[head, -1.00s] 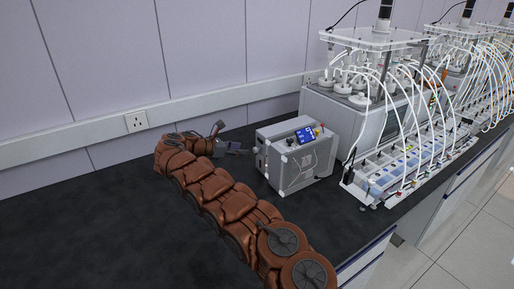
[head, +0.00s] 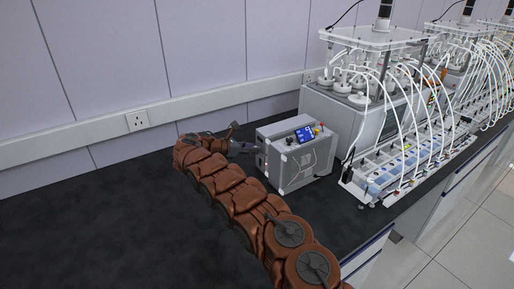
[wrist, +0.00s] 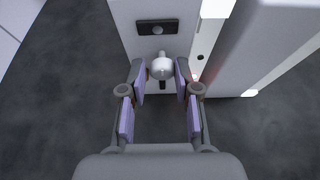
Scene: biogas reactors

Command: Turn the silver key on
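The silver key (wrist: 162,68) sticks out from the side panel of a grey-white box (head: 300,168), as seen in the wrist view. It has a round, shiny head. My gripper (wrist: 160,78) is open, with one purple-padded finger on each side of the key head and small gaps that look clear of it. In the head view my gripper (head: 248,148) reaches the left side of the box. There the key is hidden or too small to make out.
A dark plate (wrist: 157,27) with a small round part sits above the key. Reactors with white tubes (head: 375,75) stand to the right. The black bench (head: 90,220) is clear at left, and the wall is behind.

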